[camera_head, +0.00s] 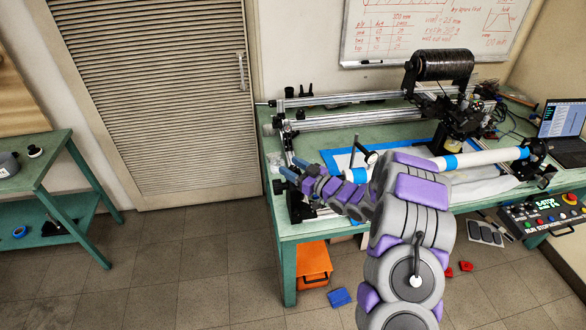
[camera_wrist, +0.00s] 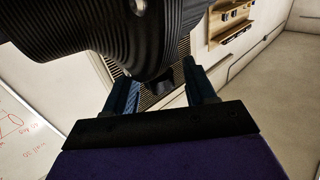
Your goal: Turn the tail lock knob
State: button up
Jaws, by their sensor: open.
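My gripper (camera_head: 289,168) reaches over the left end of the green bench, its blue-grey fingers spread apart and pointing left. In the wrist view the two fingers of my gripper (camera_wrist: 161,92) stand open. A small dark part (camera_wrist: 163,84), possibly the tail lock knob, shows between them; contact cannot be told. A large black ribbed round part (camera_wrist: 90,35) fills the upper left of that view, close to the camera. In the head view a small black knob-like part (camera_head: 279,187) sits at the left end of the winding machine, just below the fingers. My arm hides much of the tail end.
Metal rails (camera_head: 345,120) run along the back of the green bench (camera_head: 290,233). A white tube (camera_head: 480,158) with blue bands lies across it. A black spool (camera_head: 443,65), laptop (camera_head: 565,120) and control panel (camera_head: 545,212) are at right. The floor at left is clear.

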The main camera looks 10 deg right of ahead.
jog(key=shift+c, duration=0.3)
jog(key=c, duration=0.9)
jog(key=shift+w+d+r+p, duration=0.1)
jog(key=shift+d+r+p, duration=0.1)
jog(key=shift+p, duration=0.55)
jog(key=shift+r+n+g+y+p, duration=0.1)
jog(key=shift+n+g+y+p, duration=0.55)
jog(key=shift+p, duration=0.3)
jog(key=n+g+y+p, duration=0.2)
jog(key=shift+p, duration=0.3)
jog(key=shift+a+n+g+y+p, duration=0.1)
jog(key=shift+n+g+y+p, duration=0.3)
jog(key=shift+g, duration=0.45)
jog(key=shift+f, duration=0.2)
